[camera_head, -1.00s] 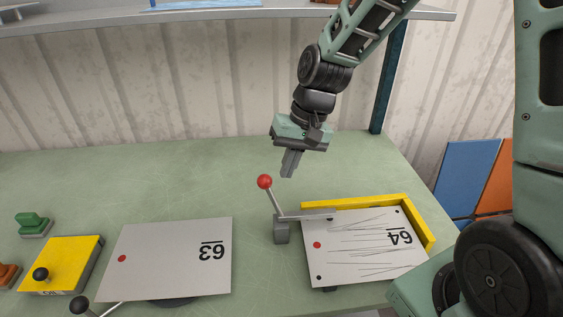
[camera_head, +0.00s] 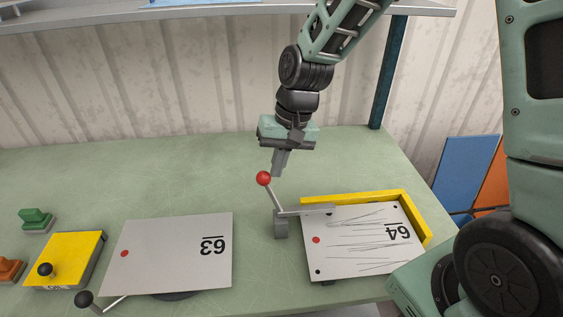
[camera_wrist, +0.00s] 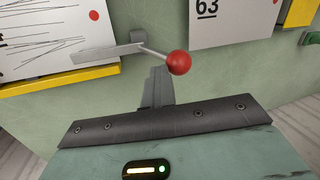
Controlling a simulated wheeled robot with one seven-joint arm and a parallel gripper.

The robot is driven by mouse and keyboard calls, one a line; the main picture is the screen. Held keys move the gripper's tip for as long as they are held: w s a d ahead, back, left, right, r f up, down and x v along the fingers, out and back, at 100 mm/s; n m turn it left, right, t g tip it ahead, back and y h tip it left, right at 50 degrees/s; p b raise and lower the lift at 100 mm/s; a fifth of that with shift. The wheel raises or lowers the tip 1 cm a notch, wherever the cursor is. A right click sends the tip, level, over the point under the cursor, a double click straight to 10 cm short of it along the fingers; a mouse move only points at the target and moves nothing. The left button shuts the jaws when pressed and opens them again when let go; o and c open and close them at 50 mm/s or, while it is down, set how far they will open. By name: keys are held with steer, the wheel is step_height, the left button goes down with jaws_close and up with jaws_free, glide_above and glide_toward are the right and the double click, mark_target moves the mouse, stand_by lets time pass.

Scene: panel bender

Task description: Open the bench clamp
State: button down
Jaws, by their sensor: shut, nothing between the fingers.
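The bench clamp (camera_head: 281,224) is a grey block with a flat arm (camera_head: 310,210) reaching right over the edge of panel 64 (camera_head: 350,255). Its thin lever leans up and left and ends in a red ball (camera_head: 263,178). My gripper (camera_head: 278,174) is shut and empty, pointing down just to the right of and slightly behind the ball. In the wrist view the shut fingers (camera_wrist: 158,85) appear beside the red ball (camera_wrist: 179,62). I cannot tell whether they touch it.
A yellow corner stop (camera_head: 365,197) borders panel 64. Panel 63 (camera_head: 170,260) lies to the left, with a black-knobbed lever (camera_head: 84,299) at its front. A yellow block (camera_head: 65,258) and green (camera_head: 35,220) and orange stamps sit far left. The bench behind the clamp is clear.

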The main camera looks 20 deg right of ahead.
steer(key=shift+a, duration=0.25)
steer(key=shift+w+a+f+g+h+p, duration=0.1)
steer(key=shift+w+a+g+h+p, duration=0.15)
steer(key=shift+a+h+p, duration=0.4)
steer(key=shift+w+a+f+g+h+p, duration=0.15)
steer(key=shift+w+a+h+p, duration=0.25)
steer(key=shift+a, duration=0.4)
steer(key=shift+w+a+f+g+h+b, duration=0.2)
steer(key=shift+w+a+f+g+h, duration=0.25)
steer(key=shift+a+f+h, duration=0.95)
steer(key=shift+w+a+f+g+h+b, duration=0.2)
steer(key=shift+w+a+f+g+h, duration=0.2)
steer(key=shift+a+f+h, duration=0.9)
steer(key=shift+w+a+f+g+h+b, duration=0.2)
steer(key=shift+w+a+f+g+h, duration=0.25)
steer(key=shift+a+f+h, duration=1)
